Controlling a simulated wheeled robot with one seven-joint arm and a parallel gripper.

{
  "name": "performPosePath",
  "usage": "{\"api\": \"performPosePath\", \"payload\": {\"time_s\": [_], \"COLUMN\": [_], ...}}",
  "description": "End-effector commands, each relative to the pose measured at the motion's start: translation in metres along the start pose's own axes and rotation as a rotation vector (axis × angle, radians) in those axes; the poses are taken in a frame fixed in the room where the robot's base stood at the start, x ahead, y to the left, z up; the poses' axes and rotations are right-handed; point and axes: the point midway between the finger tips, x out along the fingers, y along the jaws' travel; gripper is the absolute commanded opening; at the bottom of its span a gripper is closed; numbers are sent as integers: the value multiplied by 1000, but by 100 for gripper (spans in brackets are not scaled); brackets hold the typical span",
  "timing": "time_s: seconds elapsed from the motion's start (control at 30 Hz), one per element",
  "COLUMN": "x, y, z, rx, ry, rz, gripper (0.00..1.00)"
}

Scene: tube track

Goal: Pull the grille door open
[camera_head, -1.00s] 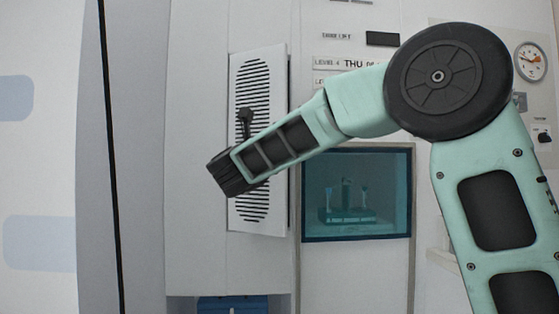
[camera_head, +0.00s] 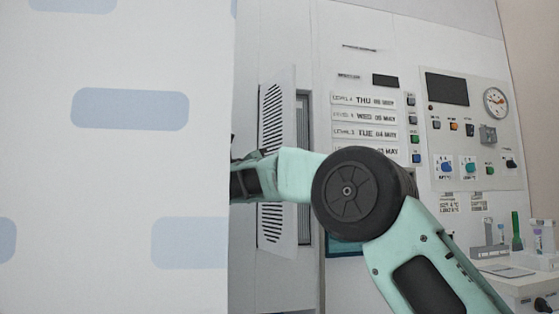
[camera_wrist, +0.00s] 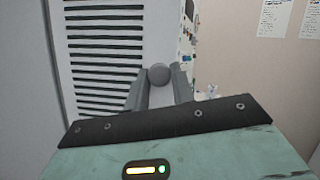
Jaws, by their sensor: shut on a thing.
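The grille door (camera_head: 277,160) is a white panel with dark slats. In the head view it stands ajar, with its right edge out from the wall and a dark gap (camera_head: 304,120) beside that edge. The door's slats also fill the left of the wrist view (camera_wrist: 105,50). My gripper (camera_wrist: 158,84) is shut on a round grey knob (camera_wrist: 158,73) by the door's right edge in the wrist view. In the head view the gripper's end is hidden behind a white panel; only my forearm shows.
A large white panel with pale blue patches (camera_head: 130,200) covers the left of the head view, close by. A control panel (camera_head: 470,130) with buttons and a gauge is on the right wall. A counter with tubes and racks (camera_head: 510,255) stands at lower right.

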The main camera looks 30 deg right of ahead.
Motion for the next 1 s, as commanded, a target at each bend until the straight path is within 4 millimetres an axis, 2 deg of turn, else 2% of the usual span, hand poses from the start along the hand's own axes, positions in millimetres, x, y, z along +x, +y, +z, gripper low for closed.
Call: {"api": "performPosePath", "payload": {"time_s": [0.5, 0.53, 0.57, 0.87, 1.0], "x": [1, 1, 1, 1, 6], "y": [0, 0, 0, 0, -4], "z": [2, 2, 2, 3, 16], "rx": [-4, -3, -3, -4, -1], "ry": [0, 0, 0, 1, 3], "rz": [-16, -16, -16, -15, -15], "gripper": [0, 30, 34, 34, 34]}}
